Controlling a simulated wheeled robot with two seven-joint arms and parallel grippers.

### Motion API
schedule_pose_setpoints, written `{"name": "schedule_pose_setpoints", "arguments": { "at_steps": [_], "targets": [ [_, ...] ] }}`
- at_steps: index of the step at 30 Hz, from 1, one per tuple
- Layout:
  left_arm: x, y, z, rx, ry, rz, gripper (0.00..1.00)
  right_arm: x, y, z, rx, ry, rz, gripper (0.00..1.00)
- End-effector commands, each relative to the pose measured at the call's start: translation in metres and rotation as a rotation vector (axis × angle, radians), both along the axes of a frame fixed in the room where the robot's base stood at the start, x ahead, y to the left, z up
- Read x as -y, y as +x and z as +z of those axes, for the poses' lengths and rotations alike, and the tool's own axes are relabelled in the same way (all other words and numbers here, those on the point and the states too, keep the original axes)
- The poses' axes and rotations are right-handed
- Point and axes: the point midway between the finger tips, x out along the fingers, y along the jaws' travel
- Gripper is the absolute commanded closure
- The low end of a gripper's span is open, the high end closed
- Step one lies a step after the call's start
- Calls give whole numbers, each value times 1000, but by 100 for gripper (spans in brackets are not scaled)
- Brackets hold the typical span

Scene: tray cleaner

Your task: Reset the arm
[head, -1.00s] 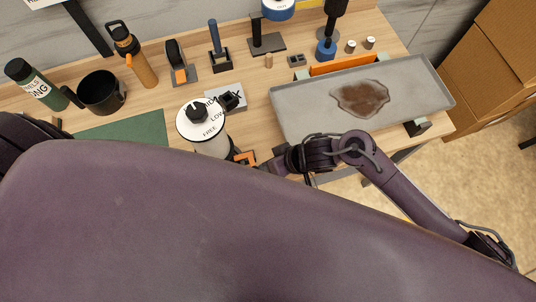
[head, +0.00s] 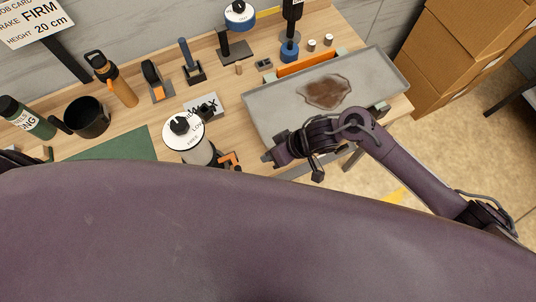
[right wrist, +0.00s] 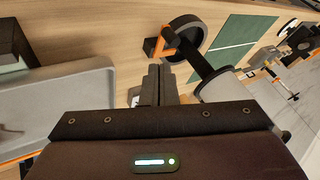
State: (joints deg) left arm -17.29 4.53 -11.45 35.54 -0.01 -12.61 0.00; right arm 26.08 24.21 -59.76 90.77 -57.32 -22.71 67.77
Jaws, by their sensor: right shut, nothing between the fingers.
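My right gripper (head: 268,157) is at the bench's front edge, by the tray's near left corner. In the right wrist view its fingers (right wrist: 158,86) are together and hold nothing. The grey tray (head: 262,100) lies on the bench, with a brown stain (head: 326,91) on its surface. The tray also shows at the left of the right wrist view (right wrist: 70,92). My left gripper is not visible; only a dark piece of an arm shows at the left edge.
A white-topped canister (head: 183,134) and an orange-black item (head: 229,161) stand left of my right gripper. A black mug (head: 87,117), bottles (head: 118,85) and several holders line the bench. Cardboard boxes (head: 455,60) stand at right.

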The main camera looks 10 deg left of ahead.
Motion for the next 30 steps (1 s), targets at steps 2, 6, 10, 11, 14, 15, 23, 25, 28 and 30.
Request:
{"name": "schedule_pose_setpoints", "arguments": {
  "at_steps": [2,6,10,11,14,15,23,25,28,30],
  "targets": [
    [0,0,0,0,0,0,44,0,0,0,0,0,0,100],
    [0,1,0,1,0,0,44,0,0,0,1,-1,0,100],
    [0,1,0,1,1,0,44,0,0,0,1,0,-1,100],
    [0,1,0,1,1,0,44,-1,0,1,3,2,-1,100],
    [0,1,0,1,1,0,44,-11,1,9,42,27,-11,100],
    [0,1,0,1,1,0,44,-19,3,16,77,46,-24,100],
    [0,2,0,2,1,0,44,-2,54,103,384,42,-343,100],
    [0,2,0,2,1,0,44,37,63,116,407,-35,-458,100],
    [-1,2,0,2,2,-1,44,93,61,124,389,-154,-579,100],
    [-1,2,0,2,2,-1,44,126,54,126,360,-223,-635,100]
  ]
}}
